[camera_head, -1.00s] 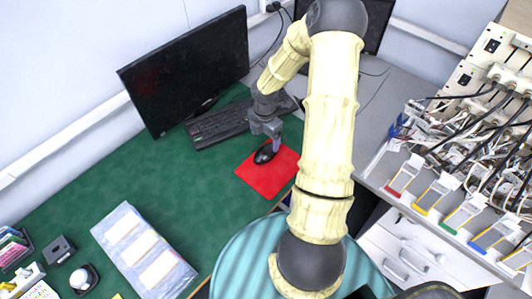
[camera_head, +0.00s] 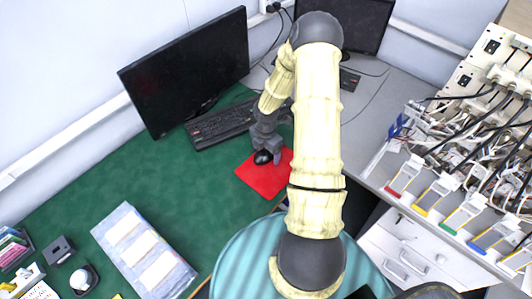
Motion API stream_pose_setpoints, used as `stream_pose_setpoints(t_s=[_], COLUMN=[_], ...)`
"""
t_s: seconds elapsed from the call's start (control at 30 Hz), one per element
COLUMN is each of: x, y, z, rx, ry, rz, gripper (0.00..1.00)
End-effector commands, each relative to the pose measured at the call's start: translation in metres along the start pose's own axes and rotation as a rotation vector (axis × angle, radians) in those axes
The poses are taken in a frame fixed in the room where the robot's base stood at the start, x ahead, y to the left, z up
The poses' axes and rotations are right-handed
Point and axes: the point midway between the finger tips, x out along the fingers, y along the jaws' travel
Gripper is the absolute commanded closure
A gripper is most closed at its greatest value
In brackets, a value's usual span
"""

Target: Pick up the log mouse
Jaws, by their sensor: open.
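A black computer mouse (camera_head: 262,157) lies on a red mouse pad (camera_head: 266,184) on the green desk. My gripper (camera_head: 266,154) is open and low over the pad, at the mouse. The fingers and wrist cover part of the mouse, mainly its far and right side. I cannot tell whether the fingers touch it.
A black keyboard (camera_head: 221,126) lies just behind the pad, below a large monitor (camera_head: 186,71). A second monitor (camera_head: 356,22) stands behind my arm. A blue folder (camera_head: 143,250) lies at front left. A teal striped round seat (camera_head: 250,262) is in front. The green desk's middle is clear.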

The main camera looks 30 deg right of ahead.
Motion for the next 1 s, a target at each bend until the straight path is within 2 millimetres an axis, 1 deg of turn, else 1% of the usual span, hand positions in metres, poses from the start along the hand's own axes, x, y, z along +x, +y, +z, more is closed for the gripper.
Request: stream_pose_setpoints(t_s=[0.5,0.53,0.57,0.6,0.77,1.0], x=[0.0002,0.0001,0.0001,0.0001,0.0001,-0.0004], y=[0.0003,0.0003,0.0003,0.0003,0.0003,0.0004], z=[0.0003,0.0003,0.0003,0.0003,0.0003,0.0003], rx=[0.0,0.0,0.0,0.0,0.0,0.0], ry=[-0.001,-0.001,-0.001,-0.001,-0.001,-0.001], rz=[0.001,0.001,0.001,0.001,0.001,0.001], gripper=[0.19,0.22,0.28,0.36,0.68,0.69])
